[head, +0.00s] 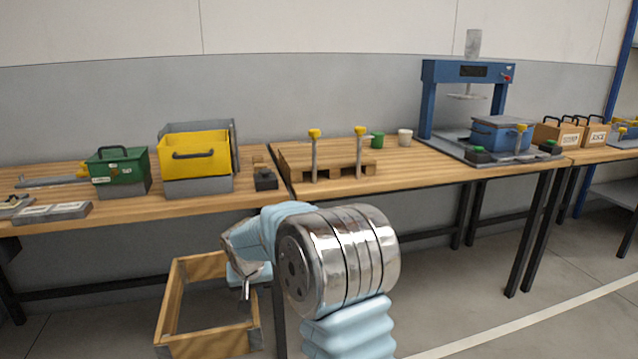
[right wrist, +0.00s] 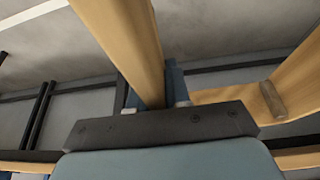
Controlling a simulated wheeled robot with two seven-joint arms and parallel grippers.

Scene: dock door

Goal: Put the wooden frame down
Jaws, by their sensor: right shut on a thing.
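The wooden frame (head: 212,344) is an open rectangle of light wood with grey metal at its near corner. In the head view it is at the lower left, below the height of the bench tops and in front of the left bench. My right gripper (head: 246,288) is at the frame's right side. The right wrist view shows my right gripper (right wrist: 153,104) shut on one wooden bar of the frame (right wrist: 128,40), with a finger on each side. Whether the frame touches the floor cannot be told. My left gripper is not in view.
The left bench (head: 110,216) holds a green box (head: 118,172) and a yellow-fronted bin (head: 194,158). The middle bench (head: 420,176) holds a pallet-like wooden stand (head: 330,166), cups and a blue press (head: 428,100). Its front left top is clear. Floor (head: 480,310) is open at right.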

